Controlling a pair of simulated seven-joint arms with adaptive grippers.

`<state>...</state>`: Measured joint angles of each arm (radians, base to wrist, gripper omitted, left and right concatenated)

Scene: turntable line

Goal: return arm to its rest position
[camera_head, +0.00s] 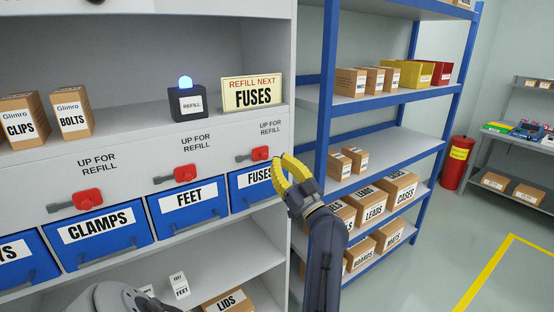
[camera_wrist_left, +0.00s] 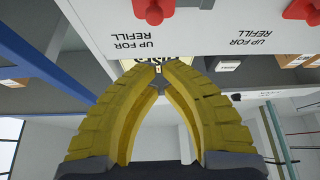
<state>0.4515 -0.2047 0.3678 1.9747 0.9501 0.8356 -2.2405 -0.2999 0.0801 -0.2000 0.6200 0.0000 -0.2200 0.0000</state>
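My left arm reaches up from the bottom edge in the camera_head view. Its yellow-fingered left gripper (camera_head: 279,160) stands in front of the right end of the blue FUSES bin (camera_head: 243,193), just right of that bin's red lever (camera_head: 260,153). I cannot tell whether it touches either. In the left wrist view the two yellow fingers (camera_wrist_left: 163,68) curve towards each other and their tips come close together. Nothing shows held between them. Whether they fully meet is unclear. My right gripper is not in view.
Blue CLAMPS (camera_head: 110,255) and FEET (camera_head: 165,222) bins sit left of FUSES, under red levers. A lit REFILL beacon (camera_head: 187,105) and a FUSES sign (camera_head: 252,93) stand above. A blue rack (camera_head: 333,100) with boxes stands close right. Open floor (camera_head: 430,270) lies beyond.

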